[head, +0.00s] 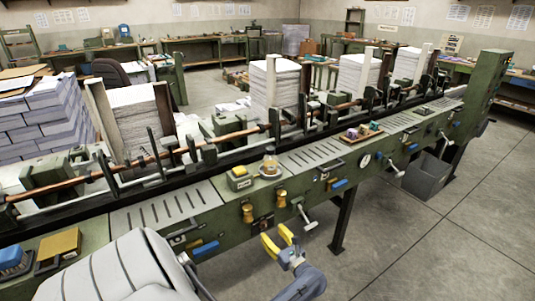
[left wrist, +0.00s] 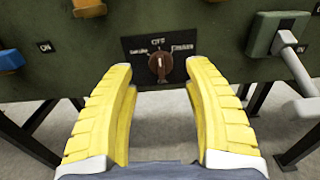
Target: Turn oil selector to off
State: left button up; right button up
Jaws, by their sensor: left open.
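The oil selector (left wrist: 160,64) is a round brown knob with a pale pointer on a black label plate (left wrist: 131,45). The plate hangs on the green machine front, reads OFF above the knob and has a word on each side. The pointer looks roughly upright; its exact setting is hard to tell. My left gripper (left wrist: 158,72) is open, its yellow fingers reaching toward the knob from either side below, with nothing between them. The right gripper is not in view.
A grey-green lever handle (left wrist: 287,42) juts out to the right of the selector, and a blue control (left wrist: 11,60) is at left. Brass oil cups (head: 280,198) and a white T-handle (head: 304,213) sit on the machine front. The floor (head: 430,250) in front is clear.

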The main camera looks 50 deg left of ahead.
pick_arm(q)
jog(key=d, duration=0.6)
jog(key=shift+s, duration=0.4)
